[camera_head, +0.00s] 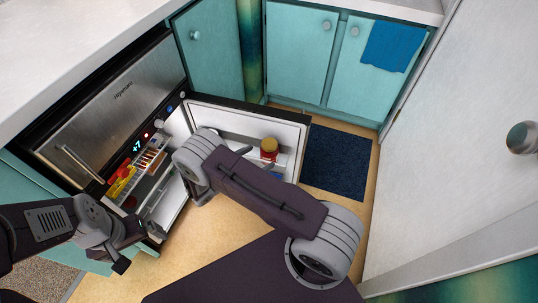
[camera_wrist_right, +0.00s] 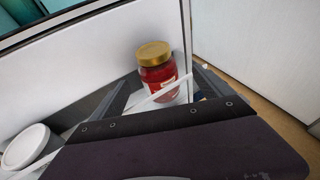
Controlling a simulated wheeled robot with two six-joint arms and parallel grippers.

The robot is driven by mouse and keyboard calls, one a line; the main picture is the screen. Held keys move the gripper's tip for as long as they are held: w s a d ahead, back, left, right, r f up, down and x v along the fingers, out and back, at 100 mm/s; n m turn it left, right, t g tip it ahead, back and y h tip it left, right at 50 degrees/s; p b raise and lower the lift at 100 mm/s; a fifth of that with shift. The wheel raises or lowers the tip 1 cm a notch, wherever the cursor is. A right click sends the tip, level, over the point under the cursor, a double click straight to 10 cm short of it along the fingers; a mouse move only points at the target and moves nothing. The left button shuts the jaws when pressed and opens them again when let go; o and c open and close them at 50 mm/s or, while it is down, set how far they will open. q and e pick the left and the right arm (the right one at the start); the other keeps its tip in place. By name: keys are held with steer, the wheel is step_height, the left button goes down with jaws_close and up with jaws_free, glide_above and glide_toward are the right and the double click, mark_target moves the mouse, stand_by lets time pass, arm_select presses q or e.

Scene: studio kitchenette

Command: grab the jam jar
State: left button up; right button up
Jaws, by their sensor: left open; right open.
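The jam jar (camera_head: 268,151) is red with a gold lid and stands upright in the shelf of the open fridge door. In the right wrist view the jar (camera_wrist_right: 158,76) has a pale label, and a white shelf rail crosses in front of its lower part. My right gripper (camera_wrist_right: 165,84) is open, its fingers to the left and right of the jar; I cannot tell whether the jar is between them or beyond. My left gripper (camera_head: 122,258) is open and empty, low at the left, away from the jar.
The fridge door (camera_head: 245,117) stands open, with its shelf rail close to my right gripper. A white lidded tub (camera_wrist_right: 28,146) is at the left of the wrist view. Food packets (camera_head: 122,180) lie inside the fridge. A dark blue mat (camera_head: 338,160) lies on the floor.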

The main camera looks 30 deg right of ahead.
mark_target(263, 154)
steer(key=shift+d+f, duration=0.1)
steer(key=shift+d, duration=0.15)
steer(key=b+x, duration=0.1)
steer(key=x, duration=0.1)
steer(key=b+x, duration=0.1)
steer(key=x, duration=0.1)
steer(key=shift+w+d+f, duration=0.15)
steer(key=shift+w+f, duration=0.05)
steer(key=shift+w, duration=0.1)
steer(key=shift+w+d+b, duration=0.1)
steer(key=shift+d+b, duration=0.2)
steer(key=shift+r, duration=0.1)
jaws_close()
step_height(263, 154, up, 28)
steer(key=p, duration=1.2)
